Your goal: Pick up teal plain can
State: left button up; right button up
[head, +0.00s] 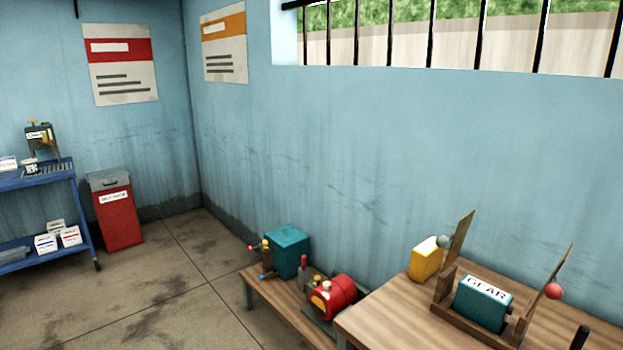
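A teal block-shaped can (288,252) with no label that I can see stands on the low wooden bench, near the wall. A second teal can (482,304), marked "GEAR", sits in a wooden cradle (447,291) on the higher table at the right. Neither of my grippers shows in the head view. The lower part of the "GEAR" can is partly hidden by the cradle's front.
A red drum (336,297) and small valve-like parts (266,258) crowd the low bench. A red bin (118,215) and blue cart (65,205) stand left; the floor between is clear.

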aim_at(485, 305)
jog(key=z, duration=0.5)
jog(key=i+j+z, duration=0.15)
jog(key=j+z, duration=0.15)
jog(key=z, duration=0.15)
jog(key=i+j+z, duration=0.1)
jog(key=j+z, duration=0.2)
jog(key=z, duration=0.15)
jog(key=j+z, duration=0.75)
jog(key=j, duration=1.6)
